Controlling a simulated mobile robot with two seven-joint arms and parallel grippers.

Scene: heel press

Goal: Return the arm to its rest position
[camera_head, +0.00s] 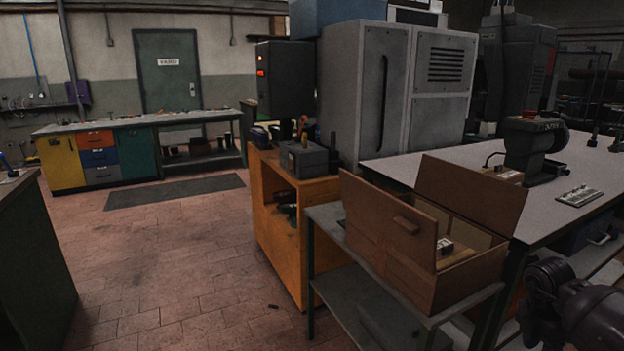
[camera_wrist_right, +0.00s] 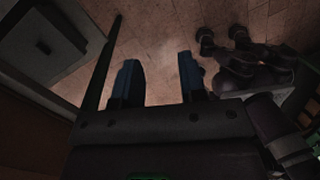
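My right arm (camera_head: 575,305) shows at the bottom right corner of the head view, right of the wooden box. Its gripper cannot be made out there. In the right wrist view my right gripper (camera_wrist_right: 160,76) has its two fingers well apart. Nothing is between them, and tiled floor shows beyond. My left gripper is in neither view.
An open wooden box (camera_head: 400,255) with raised flaps stands on a grey metal stand (camera_head: 325,222). An orange cabinet (camera_head: 285,240) and a large worktable (camera_head: 430,170) stand close by. The tiled floor (camera_head: 170,270) at left is clear.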

